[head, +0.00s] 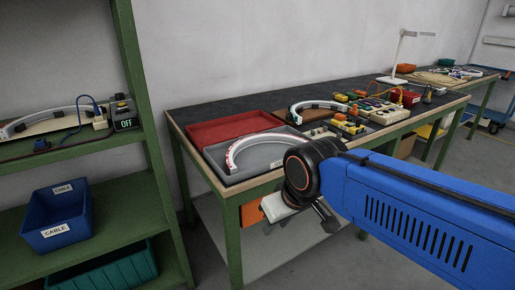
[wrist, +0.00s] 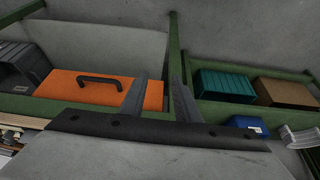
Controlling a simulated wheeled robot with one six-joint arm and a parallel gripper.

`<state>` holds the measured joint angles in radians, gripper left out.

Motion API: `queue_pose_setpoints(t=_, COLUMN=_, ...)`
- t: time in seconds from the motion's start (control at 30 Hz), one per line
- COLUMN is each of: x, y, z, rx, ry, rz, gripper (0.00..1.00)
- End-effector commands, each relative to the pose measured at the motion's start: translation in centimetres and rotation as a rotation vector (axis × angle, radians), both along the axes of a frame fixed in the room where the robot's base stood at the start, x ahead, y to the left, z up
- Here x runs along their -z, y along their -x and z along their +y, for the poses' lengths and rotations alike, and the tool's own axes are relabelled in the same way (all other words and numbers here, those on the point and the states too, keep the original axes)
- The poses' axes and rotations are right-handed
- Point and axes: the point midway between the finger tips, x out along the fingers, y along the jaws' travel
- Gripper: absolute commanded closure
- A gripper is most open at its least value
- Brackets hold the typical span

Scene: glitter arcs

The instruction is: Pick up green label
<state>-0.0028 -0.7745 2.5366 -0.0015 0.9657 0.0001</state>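I cannot make out a green label for certain in either view. A white arc (head: 296,108) on the workbench has a small greenish patch at its left end, too small to read. Another white arc (head: 240,150) with red marks lies in a grey tray (head: 218,154) nearer me. My gripper (wrist: 158,84) shows two fingers apart with nothing between them. In the head view it hangs low in front of the bench, below the top, and its fingers are partly hidden by my arm.
A red tray (head: 205,131) and several small coloured parts are on the workbench (head: 177,115). A green shelf at left holds a box marked OFF (head: 125,124) and a blue CABLE bin (head: 45,222). The wrist view shows an orange toolbox (wrist: 75,98) and a teal crate (wrist: 225,86).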

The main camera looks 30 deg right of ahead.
Motion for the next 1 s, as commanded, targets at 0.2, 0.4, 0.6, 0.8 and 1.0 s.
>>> queue_pose_setpoints(t=0.2, x=-2.3, y=-1.7, z=-1.0, rx=0.084, ry=-0.018, rz=0.022, gripper=0.61)
queue_pose_setpoints(t=0.4, x=-7.7, y=-5.9, z=-4.1, rx=0.304, ry=-0.068, rz=0.08, gripper=0.61)
queue_pose_setpoints(t=0.6, x=-12.8, y=-10.1, z=-8.3, rx=0.542, ry=-0.121, rz=0.137, gripper=0.61)
queue_pose_setpoints(t=0.8, x=-17.2, y=-13.8, z=-13.6, rx=0.782, ry=-0.171, rz=0.188, gripper=0.61)
queue_pose_setpoints(t=1.0, x=-20.7, y=-16.8, z=-19.8, rx=1.023, ry=-0.221, rz=0.236, gripper=0.61)
